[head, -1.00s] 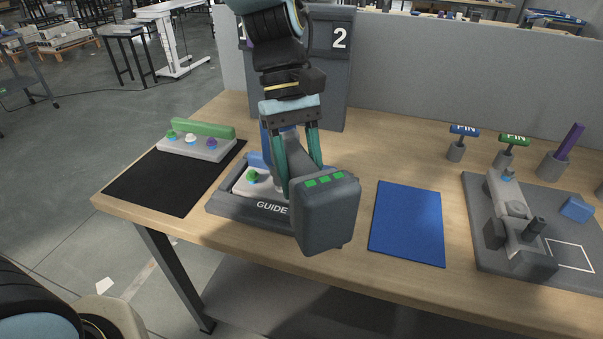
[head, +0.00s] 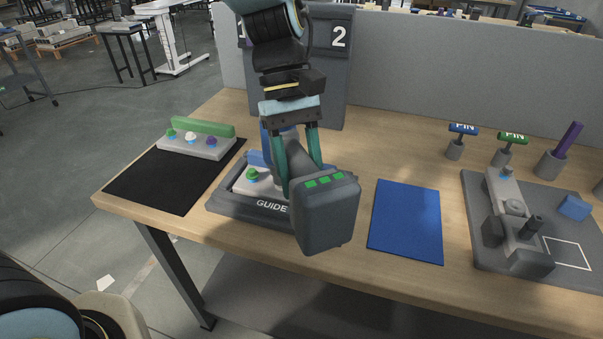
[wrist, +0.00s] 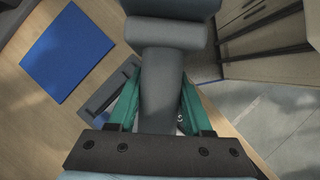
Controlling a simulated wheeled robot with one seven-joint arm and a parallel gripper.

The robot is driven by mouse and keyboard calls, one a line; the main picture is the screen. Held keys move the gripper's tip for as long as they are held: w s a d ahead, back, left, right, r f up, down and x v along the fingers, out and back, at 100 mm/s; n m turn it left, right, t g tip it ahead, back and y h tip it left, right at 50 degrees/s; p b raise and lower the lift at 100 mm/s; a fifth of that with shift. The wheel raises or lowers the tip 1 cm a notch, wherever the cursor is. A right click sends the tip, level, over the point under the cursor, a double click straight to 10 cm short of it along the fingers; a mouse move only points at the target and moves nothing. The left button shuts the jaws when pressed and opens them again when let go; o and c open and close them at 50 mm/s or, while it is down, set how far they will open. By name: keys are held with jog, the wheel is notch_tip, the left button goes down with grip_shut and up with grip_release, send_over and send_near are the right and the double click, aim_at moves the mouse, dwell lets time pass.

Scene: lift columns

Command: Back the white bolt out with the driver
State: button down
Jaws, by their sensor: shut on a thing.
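My gripper (head: 299,160) is shut on the grey driver (head: 325,212), which has a big block body with green lights on its end. The driver is over the guide tray (head: 262,210), which holds a light plate with a green bolt (head: 252,174) and a blue handle bar (head: 259,158). In the wrist view the driver (wrist: 162,90) lies between the green fingers (wrist: 157,105). The white bolt under the driver is hidden. A second plate (head: 190,150) on the black mat has a green, a white (head: 191,140) and a purple bolt in front of a green bar.
A blue mat (head: 406,222) lies right of the driver, free of objects. A grey fixture board (head: 540,230) with a clamp stands at the right. Pin tools (head: 463,138) stand behind it. A grey panel (head: 450,70) closes the back of the table.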

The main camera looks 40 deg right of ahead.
aim_at(304, 162)
jog(key=shift+f+b, duration=0.3)
jog(key=shift+f, duration=0.3)
dwell(0.8)
jog(key=shift+f+p, duration=0.1)
jog(key=shift+p, duration=0.4)
dwell(1.1)
jog(key=shift+w+a+r+p, duration=0.1)
jog(key=shift+a+r+p, duration=0.15)
jog(key=shift+p, duration=0.8)
dwell(1.5)
jog(key=shift+d+r, duration=0.1)
jog(key=shift+r, duration=0.05)
jog(key=shift+d+r+p, duration=0.15)
jog(key=shift+r+p, duration=1.05)
jog(key=shift+p, duration=0.05)
jog(key=shift+r+p, duration=1.3)
jog(key=shift+r, duration=0.15)
jog(key=shift+r+p, duration=1.55)
jog(key=shift+r, duration=0.4)
